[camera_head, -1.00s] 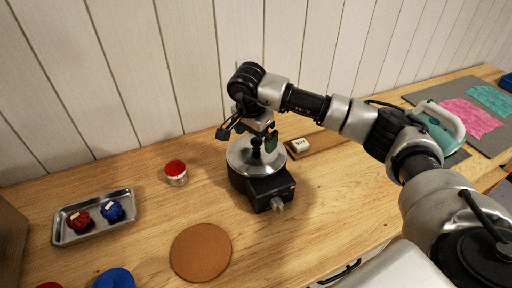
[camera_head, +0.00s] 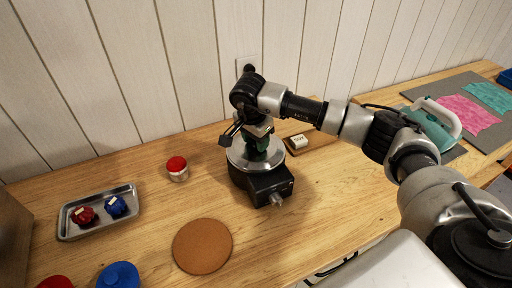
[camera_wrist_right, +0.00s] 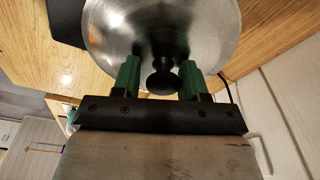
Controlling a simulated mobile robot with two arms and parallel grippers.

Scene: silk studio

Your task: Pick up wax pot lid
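The wax pot (camera_head: 259,186) stands on the wooden table, a dark body with a silvery lid (camera_head: 240,155) on top. In the right wrist view the shiny round lid (camera_wrist_right: 110,35) fills the upper middle, with its black knob (camera_wrist_right: 162,82) pointing toward my gripper. My right gripper (camera_head: 257,146) is above the lid, pointing down. Its green fingers (camera_wrist_right: 161,80) stand apart on both sides of the knob, with a gap showing on each side. My left gripper is in neither view.
A cork mat (camera_head: 202,246) lies in front. A metal tray (camera_head: 72,234) holds a red and a blue piece. A red-topped jar (camera_head: 177,168) stands left of the pot. A small white block labelled SOY (camera_head: 298,141) is behind right. An iron (camera_head: 437,124) rests on a grey mat.

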